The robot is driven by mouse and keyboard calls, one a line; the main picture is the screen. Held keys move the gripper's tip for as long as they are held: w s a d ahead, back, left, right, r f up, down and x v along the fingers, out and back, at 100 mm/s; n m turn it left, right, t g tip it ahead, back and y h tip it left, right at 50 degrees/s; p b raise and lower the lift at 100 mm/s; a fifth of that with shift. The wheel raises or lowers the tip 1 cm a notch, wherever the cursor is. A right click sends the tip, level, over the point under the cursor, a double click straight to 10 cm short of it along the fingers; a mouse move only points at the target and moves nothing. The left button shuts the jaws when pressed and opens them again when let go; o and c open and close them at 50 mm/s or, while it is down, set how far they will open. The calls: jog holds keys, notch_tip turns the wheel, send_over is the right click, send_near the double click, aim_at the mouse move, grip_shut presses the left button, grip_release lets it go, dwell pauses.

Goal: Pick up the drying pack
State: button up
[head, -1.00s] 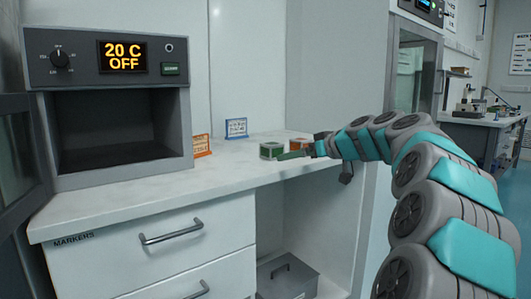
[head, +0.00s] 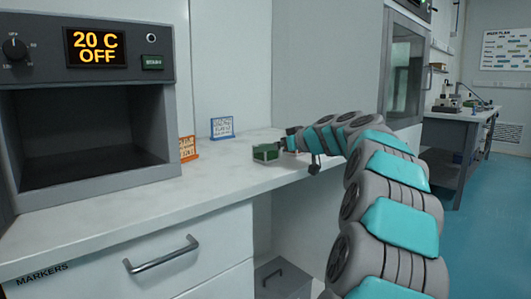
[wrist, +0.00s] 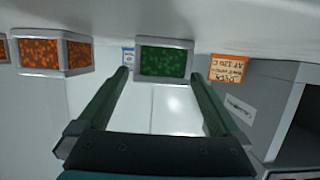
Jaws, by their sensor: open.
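A green-faced pack (head: 265,152) with a pale frame stands on the white counter; it also shows in the wrist view (wrist: 165,61). An orange-faced pack (wrist: 50,53) stands to its left in the wrist view and is mostly hidden behind my arm's end in the head view. No readable label shows which is the drying pack. My gripper (wrist: 160,80) is open and empty, its green fingers pointing toward the green pack, one tip near each side. I cannot tell whether they touch it. In the head view my gripper (head: 284,149) is just right of the green pack.
An oven (head: 90,100) reading "20 C OFF" stands on the counter (head: 150,205) at left. An orange card (head: 187,148) and a blue card (head: 221,128) stand behind. A drawer marked MARKERS (head: 140,262) is below. The counter's front edge is close to the packs.

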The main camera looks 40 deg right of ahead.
jog(key=shift+x, duration=1.35)
jog(key=shift+r, duration=0.1)
jog(key=shift+c, duration=0.2)
jog(key=c, duration=1.4)
jog(key=shift+o, duration=0.2)
jog(key=shift+r, duration=0.1)
